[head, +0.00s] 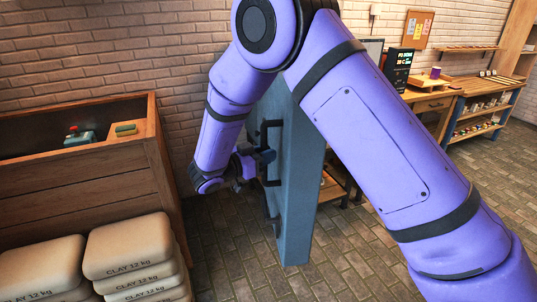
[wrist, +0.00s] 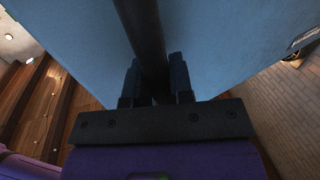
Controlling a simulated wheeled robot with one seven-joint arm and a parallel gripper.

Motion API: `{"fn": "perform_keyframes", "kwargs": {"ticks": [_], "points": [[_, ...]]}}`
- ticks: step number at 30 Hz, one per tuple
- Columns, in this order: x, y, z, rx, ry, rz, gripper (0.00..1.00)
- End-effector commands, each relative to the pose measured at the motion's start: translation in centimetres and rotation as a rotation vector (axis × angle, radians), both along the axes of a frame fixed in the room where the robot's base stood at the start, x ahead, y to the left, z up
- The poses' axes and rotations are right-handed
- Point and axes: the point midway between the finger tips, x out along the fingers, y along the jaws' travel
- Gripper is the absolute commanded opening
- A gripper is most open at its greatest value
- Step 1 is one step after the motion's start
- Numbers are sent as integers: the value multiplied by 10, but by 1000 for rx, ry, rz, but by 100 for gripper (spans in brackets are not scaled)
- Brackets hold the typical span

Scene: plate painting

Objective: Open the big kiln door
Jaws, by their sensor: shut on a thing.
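The big kiln door (head: 303,190) is a thick blue-grey slab, seen nearly edge-on in the middle of the head view, with dark fittings on its left face. Its blue face (wrist: 225,45) fills much of the wrist view. My gripper (head: 264,158) is at the door's left face. In the wrist view my gripper (wrist: 155,80) is shut on the dark bar handle (wrist: 140,25), which runs between the two fingers. The kiln body cannot be made out; my arm hides the area at the door's top and right.
A wooden bin (head: 85,180) stands at left, with stacked clay bags (head: 125,245) in front. A workbench (head: 435,95) and shelves (head: 480,125) stand along the back right wall. The brick floor (head: 235,265) between bin and door is clear.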

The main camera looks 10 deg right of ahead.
Motion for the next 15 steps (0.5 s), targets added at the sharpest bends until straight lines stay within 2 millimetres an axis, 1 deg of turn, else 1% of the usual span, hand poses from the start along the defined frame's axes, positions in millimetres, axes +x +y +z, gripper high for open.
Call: {"fn": "perform_keyframes", "kwargs": {"ticks": [1, 4, 5, 6, 7, 8, 15], "points": [[-5, 4, -2, -1, 11, 3, 0], [-5, 4, -2, -1, 11, 3, 0], [-5, 4, -2, 0, 10, 3, 26], [-5, 4, -2, 0, 10, 3, 35], [-5, 4, -2, 0, 9, 3, 42], [-4, 4, -2, 0, 8, 3, 46], [-2, 2, -1, 2, 3, 1, 46]]}}
